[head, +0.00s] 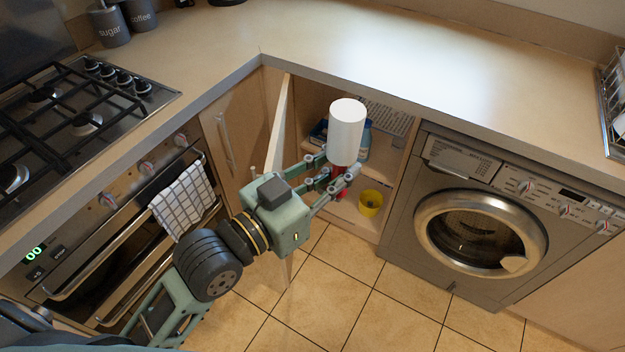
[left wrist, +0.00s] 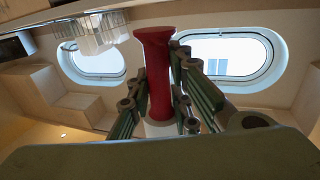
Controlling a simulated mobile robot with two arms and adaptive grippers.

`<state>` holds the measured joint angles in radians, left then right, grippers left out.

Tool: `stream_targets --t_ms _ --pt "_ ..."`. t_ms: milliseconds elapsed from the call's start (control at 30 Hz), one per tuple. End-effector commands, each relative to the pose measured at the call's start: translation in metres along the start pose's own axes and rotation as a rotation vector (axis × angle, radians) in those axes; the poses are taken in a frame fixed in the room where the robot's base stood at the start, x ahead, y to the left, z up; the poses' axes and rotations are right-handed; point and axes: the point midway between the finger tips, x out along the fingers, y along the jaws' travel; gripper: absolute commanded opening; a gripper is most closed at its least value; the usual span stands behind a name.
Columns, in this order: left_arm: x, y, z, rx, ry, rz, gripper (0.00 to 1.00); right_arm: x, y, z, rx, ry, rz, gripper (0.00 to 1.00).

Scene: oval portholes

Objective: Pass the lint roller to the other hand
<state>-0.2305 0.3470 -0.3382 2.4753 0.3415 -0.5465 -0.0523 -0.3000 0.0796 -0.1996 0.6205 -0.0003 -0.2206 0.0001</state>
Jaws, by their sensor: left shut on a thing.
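The lint roller has a white cylinder (head: 347,130) on top and a red handle, and it is held upright. My left gripper (head: 338,178) is shut on the red handle just below the white cylinder, in front of the open corner cupboard. In the left wrist view the red handle (left wrist: 157,75) stands between the green fingers (left wrist: 160,98), with its flared end toward the top. The white part is mostly hidden there. My right gripper is in neither view.
The cupboard door (head: 281,125) stands open beside my left gripper. A yellow cup (head: 370,203) sits low in the cupboard. The washing machine (head: 480,220) is to the right, the oven with a checked towel (head: 183,200) to the left. The worktop (head: 300,40) above is largely clear.

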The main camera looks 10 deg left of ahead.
Motion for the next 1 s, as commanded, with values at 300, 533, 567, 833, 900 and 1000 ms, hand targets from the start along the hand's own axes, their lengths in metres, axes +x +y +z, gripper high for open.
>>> stream_targets --t_ms 300,533,567,833,900,1000 --pt "0.021 0.011 -0.014 0.001 0.002 0.094 0.0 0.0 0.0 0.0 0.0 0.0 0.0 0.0" --pt "0.039 0.002 -0.015 0.004 0.001 0.103 0.0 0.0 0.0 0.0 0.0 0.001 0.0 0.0" --pt "0.043 -0.001 -0.016 0.004 0.002 0.102 0.0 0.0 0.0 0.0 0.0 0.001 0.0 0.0" --pt "0.075 -0.023 -0.015 0.002 0.001 0.102 0.0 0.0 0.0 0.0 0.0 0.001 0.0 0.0" --pt "0.08 -0.025 -0.014 0.0 0.001 0.103 0.0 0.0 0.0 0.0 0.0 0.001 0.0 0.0" --pt "0.086 -0.019 -0.009 -0.003 0.0 0.103 0.0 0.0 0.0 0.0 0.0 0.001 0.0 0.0"
